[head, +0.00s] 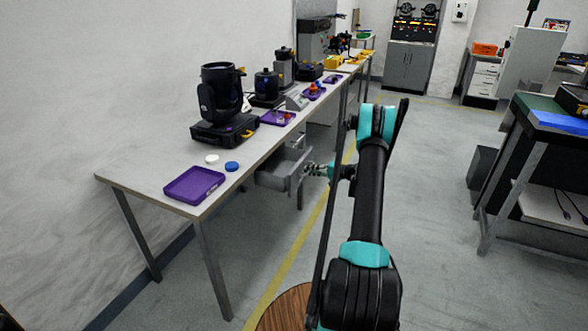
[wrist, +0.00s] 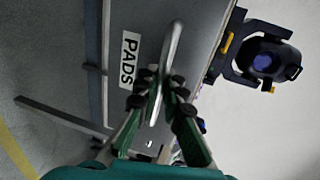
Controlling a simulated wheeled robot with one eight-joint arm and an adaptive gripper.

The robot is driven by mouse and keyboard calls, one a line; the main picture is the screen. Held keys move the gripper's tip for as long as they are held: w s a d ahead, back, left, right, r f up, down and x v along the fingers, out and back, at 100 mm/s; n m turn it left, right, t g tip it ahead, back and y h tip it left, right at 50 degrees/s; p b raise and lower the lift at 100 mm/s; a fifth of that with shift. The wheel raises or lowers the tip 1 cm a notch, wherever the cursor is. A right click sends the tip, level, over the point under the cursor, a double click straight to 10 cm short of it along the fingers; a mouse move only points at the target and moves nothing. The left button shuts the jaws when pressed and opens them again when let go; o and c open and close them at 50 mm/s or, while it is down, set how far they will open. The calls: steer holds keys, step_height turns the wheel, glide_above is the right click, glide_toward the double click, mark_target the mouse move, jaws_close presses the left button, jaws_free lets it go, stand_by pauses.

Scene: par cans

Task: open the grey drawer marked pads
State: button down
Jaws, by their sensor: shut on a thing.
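The grey drawer (head: 272,179) hangs under the long workbench and stands pulled out, with its open inside showing from above. In the wrist view the drawer front (wrist: 125,95) bears a white label reading PADS (wrist: 130,60), seen turned sideways. A pale bar handle (wrist: 173,48) stands out from the front next to the label. My gripper (wrist: 160,88) has its green-sided fingers closed on the handle, one on each side. In the head view my gripper (head: 315,170) is at the drawer front, small and partly hidden by my arm.
The workbench (head: 140,176) carries a purple tray (head: 194,184), a white and a blue round lid (head: 232,166), and a black moving-head lamp (head: 222,105). Its legs stand near the drawer. Open floor lies to the right, before a dark bench (head: 520,150).

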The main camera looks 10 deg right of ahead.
steer(key=f+v, duration=0.2)
steer(key=v, duration=0.8)
steer(key=shift+s+d, duration=0.3)
steer(key=shift+d, duration=0.15)
steer(key=c, duration=1.9)
jaws_free()
steer(key=v, duration=1.2)
steer(key=shift+f, duration=0.1)
